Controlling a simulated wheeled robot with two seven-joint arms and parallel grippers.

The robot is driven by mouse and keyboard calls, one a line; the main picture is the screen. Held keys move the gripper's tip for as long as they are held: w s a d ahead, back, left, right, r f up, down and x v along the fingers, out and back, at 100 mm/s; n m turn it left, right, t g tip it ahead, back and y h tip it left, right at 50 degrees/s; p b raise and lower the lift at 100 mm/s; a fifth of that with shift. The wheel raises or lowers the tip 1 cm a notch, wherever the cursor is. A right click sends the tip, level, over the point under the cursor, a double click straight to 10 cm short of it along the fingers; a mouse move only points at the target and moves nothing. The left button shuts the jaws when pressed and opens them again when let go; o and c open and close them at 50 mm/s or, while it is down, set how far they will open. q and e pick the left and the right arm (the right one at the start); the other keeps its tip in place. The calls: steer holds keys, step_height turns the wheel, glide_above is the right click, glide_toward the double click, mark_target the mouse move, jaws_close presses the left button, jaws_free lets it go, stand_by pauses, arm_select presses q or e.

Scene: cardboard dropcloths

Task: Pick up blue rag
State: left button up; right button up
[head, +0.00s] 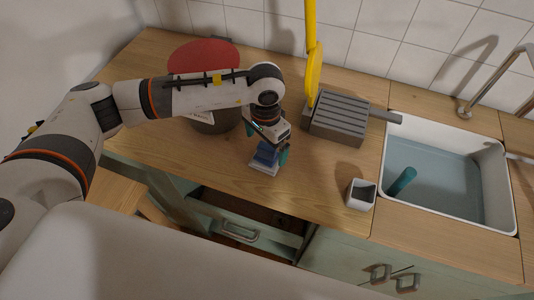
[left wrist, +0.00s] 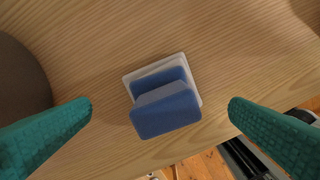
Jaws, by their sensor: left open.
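The blue rag (left wrist: 166,108) is a folded blue block standing on a small white base on the wooden counter, near its front edge. It also shows in the head view (head: 265,158), partly covered by my gripper. My left gripper (left wrist: 160,106) has its teal fingers wide apart, one on each side of the blue rag, with clear gaps in the left wrist view. In the head view my left gripper (head: 268,155) is right above and around it, pointing down. My right gripper is in neither view.
A grey ribbed rack (head: 340,117), a yellow utensil (head: 314,72), a small white cup (head: 361,194) and a sink (head: 440,190) are to the right. A drawer (head: 240,232) below stands open.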

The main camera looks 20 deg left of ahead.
mark_target(267, 154)
arm_select(q)
step_height(267, 154, down, 4)
steer(key=shift+s+d+r+p, duration=0.1)
steer(key=shift+d+r+p, duration=0.1)
steer(key=shift+p, duration=0.75)
steer(key=shift+f, duration=0.6)
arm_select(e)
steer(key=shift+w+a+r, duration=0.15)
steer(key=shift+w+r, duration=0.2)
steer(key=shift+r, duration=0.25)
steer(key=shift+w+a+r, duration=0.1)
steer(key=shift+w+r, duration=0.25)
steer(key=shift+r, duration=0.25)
arm_select(q)
steer(key=c, duration=0.7)
steer(key=shift+c, duration=0.2)
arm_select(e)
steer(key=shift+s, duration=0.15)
arm_select(q)
step_height(267, 154, up, 10)
steer(key=b, duration=0.3)
steer(key=shift+f, duration=0.25)
steer(key=shift+r, duration=0.25)
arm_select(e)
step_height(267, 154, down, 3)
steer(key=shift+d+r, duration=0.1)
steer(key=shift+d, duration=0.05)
